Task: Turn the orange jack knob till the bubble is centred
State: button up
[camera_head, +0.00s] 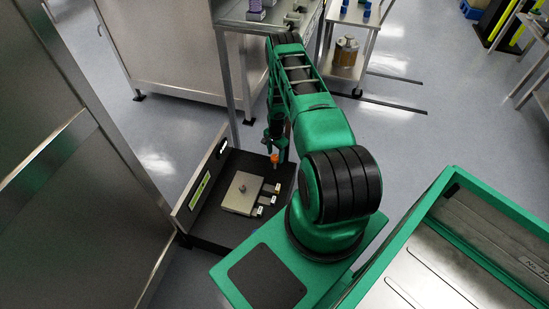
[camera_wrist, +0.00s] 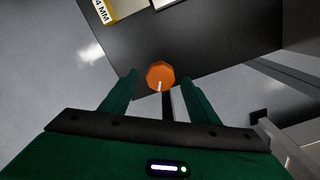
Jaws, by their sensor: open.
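The orange jack knob (camera_wrist: 160,75) shows in the wrist view with a white line on its face pointing toward my gripper. It sits just beyond and between the fingers of my gripper (camera_wrist: 152,92), which are open on either side. In the head view the small orange knob (camera_head: 275,158) is under the end of my arm, and my gripper (camera_head: 272,143) reaches down over it. I cannot make out a bubble.
The dark base (camera_head: 217,222) holds a pale square plate (camera_head: 243,193) and several small labelled blocks (camera_head: 266,200). A metal cabinet wall (camera_head: 60,190) stands close on the left. A steel table (camera_head: 245,22) is behind.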

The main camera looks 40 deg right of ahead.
jog(key=shift+f, duration=0.75)
jog(key=shift+c, duration=0.2)
